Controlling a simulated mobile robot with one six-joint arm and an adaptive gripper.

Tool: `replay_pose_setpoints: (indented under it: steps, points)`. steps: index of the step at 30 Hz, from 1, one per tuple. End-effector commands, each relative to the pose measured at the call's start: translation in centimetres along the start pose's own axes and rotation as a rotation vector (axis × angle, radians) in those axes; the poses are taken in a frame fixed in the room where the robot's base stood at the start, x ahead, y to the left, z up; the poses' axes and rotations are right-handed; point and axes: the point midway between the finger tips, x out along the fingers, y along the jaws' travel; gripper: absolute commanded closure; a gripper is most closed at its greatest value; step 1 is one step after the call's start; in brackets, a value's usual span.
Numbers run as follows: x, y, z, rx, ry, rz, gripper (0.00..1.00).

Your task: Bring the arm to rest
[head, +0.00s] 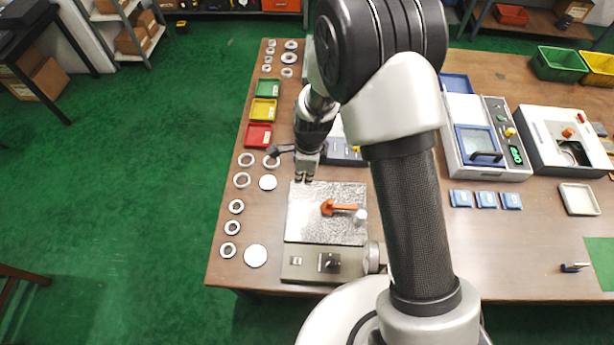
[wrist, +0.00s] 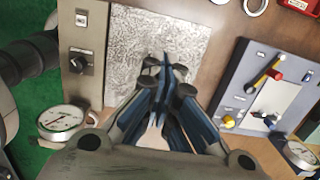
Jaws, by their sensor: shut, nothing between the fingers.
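My gripper (head: 306,178) hangs fingers-down over the back edge of a device with a bright metal plate (head: 310,225). Its fingers are together with nothing between them. In the wrist view the gripper (wrist: 165,66) shows with its dark blue fingers closed in front of the plate (wrist: 150,35). My arm is raised and bent, and it covers the middle of the table in the head view. I cannot tell how high the fingertips are above the plate.
An orange handle (head: 338,207) lies over the plate. Metal rings (head: 242,180) and white discs (head: 256,256) line the table's left side. Green (head: 267,88), yellow (head: 263,111) and red trays (head: 258,136) stand behind them.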

Motion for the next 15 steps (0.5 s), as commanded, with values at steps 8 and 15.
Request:
replay_pose_setpoints:
  steps: [8,15]
  points:
    - [0.0,0.0,0.0,0.0,0.0,-0.001,1.0]
    - [-1.1,-0.3,-0.3,-0.038,-0.005,-0.015,1.0]
